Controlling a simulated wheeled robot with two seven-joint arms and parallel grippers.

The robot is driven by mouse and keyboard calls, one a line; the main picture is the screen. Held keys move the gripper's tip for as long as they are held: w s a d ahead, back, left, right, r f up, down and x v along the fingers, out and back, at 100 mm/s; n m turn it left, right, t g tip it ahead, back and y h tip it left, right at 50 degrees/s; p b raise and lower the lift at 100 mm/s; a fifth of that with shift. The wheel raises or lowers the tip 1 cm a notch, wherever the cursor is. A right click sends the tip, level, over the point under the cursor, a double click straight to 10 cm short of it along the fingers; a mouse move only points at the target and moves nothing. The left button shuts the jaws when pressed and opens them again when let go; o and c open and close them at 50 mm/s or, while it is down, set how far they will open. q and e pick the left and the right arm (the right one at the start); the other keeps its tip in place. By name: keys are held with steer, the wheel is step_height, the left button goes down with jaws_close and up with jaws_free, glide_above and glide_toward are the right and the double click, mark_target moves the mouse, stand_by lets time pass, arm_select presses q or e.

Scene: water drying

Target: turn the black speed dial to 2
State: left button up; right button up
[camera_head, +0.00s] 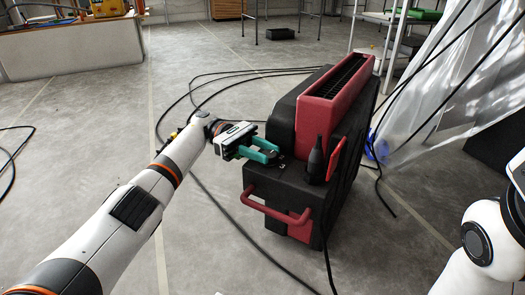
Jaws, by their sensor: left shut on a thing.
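A black and red dryer machine (295,105) stands on the floor at the middle right. My left gripper (271,155), with teal fingers, reaches in from the left to the machine's top near its left edge. Its fingers are shut on the black speed dial, which the fingertips mostly hide. The dial's numbers and setting are too small to read. My right arm shows at the right edge, but its gripper is out of view.
A red handle (272,213) sticks out from the machine's front. A black nozzle-like part (316,160) stands upright on top, right of the gripper. Black cables (196,92) lie on the floor behind. A translucent plastic sheet (430,90) hangs at right. The floor at left is mostly clear.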

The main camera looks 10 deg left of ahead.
arm_select(q)
steer(key=shift+f, duration=0.1)
steer(key=o, duration=1)
steer(key=shift+c, duration=0.2)
steer(key=shift+t, duration=0.3)
